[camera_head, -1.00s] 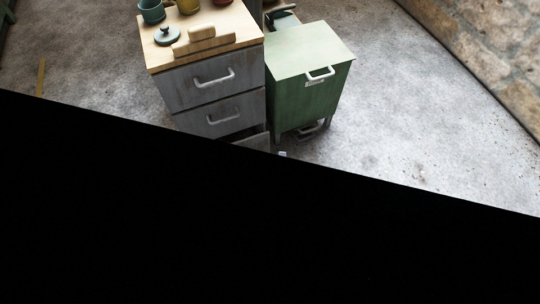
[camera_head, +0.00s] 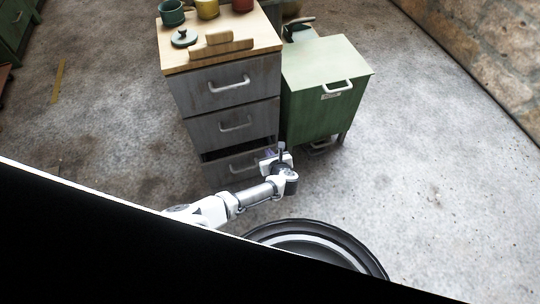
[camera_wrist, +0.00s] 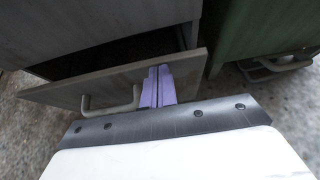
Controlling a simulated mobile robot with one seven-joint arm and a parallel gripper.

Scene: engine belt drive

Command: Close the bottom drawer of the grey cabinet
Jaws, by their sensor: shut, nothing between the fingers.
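The grey cabinet (camera_head: 207,88) stands with a wooden top. Its bottom drawer (camera_head: 231,170) is pulled partly out, with a dark gap above its front. In the wrist view the drawer front (camera_wrist: 62,95) stands out from the cabinet, with its handle (camera_wrist: 110,106) left of the fingers. My gripper (camera_head: 274,152) is at the right side of the drawer front. In the wrist view its purple fingers (camera_wrist: 158,84) are together and empty, in front of the right part of the drawer front. I cannot tell whether they touch it.
A green cabinet (camera_head: 318,105) stands close on the right of the grey one. A wooden piece (camera_head: 221,45), a lidded pot or lid (camera_head: 185,38) and several cups rest on the wooden top. The floor (camera_head: 415,165) at right is clear.

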